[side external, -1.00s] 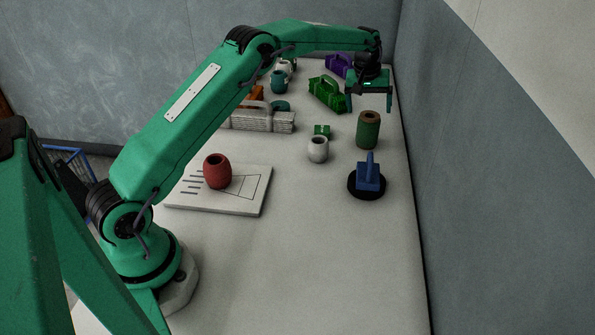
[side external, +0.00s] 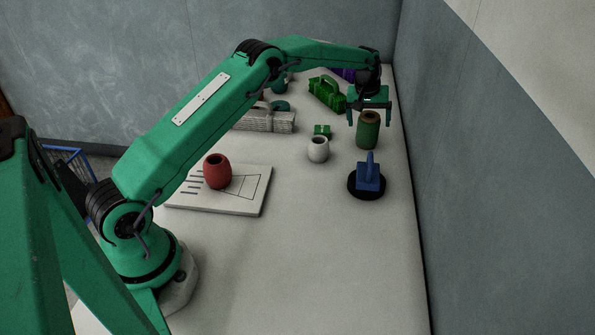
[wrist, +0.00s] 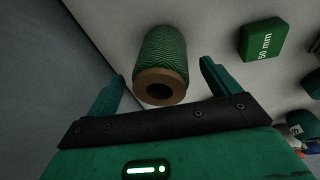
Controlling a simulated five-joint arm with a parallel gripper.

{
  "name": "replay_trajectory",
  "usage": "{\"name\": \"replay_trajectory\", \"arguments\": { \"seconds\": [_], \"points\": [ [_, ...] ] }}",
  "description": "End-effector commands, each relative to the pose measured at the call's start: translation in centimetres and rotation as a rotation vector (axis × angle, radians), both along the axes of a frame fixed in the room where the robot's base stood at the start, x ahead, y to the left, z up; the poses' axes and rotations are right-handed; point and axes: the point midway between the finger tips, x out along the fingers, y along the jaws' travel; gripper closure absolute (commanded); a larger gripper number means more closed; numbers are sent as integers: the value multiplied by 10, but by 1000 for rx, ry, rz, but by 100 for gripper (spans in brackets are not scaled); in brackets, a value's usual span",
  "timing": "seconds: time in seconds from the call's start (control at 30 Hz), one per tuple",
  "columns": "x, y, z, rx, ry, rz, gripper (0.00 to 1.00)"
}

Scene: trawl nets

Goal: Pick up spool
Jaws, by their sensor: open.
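The spool (side external: 368,132) is a green-wound cylinder with a brown core, standing upright on the table near the right-hand wall. My gripper (side external: 369,121) is open, with its fingers at the top of the spool, one to each side in the side view. In the wrist view the spool (wrist: 162,62) shows between and a little beyond the two fingertips of my gripper (wrist: 163,76), its brown end with a dark hole facing the camera. I see no finger touching it.
A green block marked "50 mm" (wrist: 263,40) lies near the spool. A white pot (side external: 318,150), a blue-handled tool on a black disc (side external: 368,180) and a red pot (side external: 217,171) on a white board (side external: 240,200) stand nearer. A green toolbox-like object (side external: 325,93) lies behind. The front table is clear.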

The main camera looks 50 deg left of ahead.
Motion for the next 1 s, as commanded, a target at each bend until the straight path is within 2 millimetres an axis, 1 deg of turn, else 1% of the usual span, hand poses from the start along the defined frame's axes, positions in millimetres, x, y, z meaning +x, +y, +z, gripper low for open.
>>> {"name": "replay_trajectory", "arguments": {
  "seconds": [0.17,0.27,0.3,0.43,0.47,0.77,0.87,1.0],
  "points": [
    [0,0,0,0,0,0,12],
    [0,0,0,0,0,0,29],
    [0,0,0,0,0,0,37],
    [0,0,0,0,0,0,63],
    [0,0,1,0,-1,0,64],
    [0,0,2,0,-1,0,64],
    [0,0,6,0,-1,0,64],
    [1,0,17,1,-4,0,64]
  ]
}}
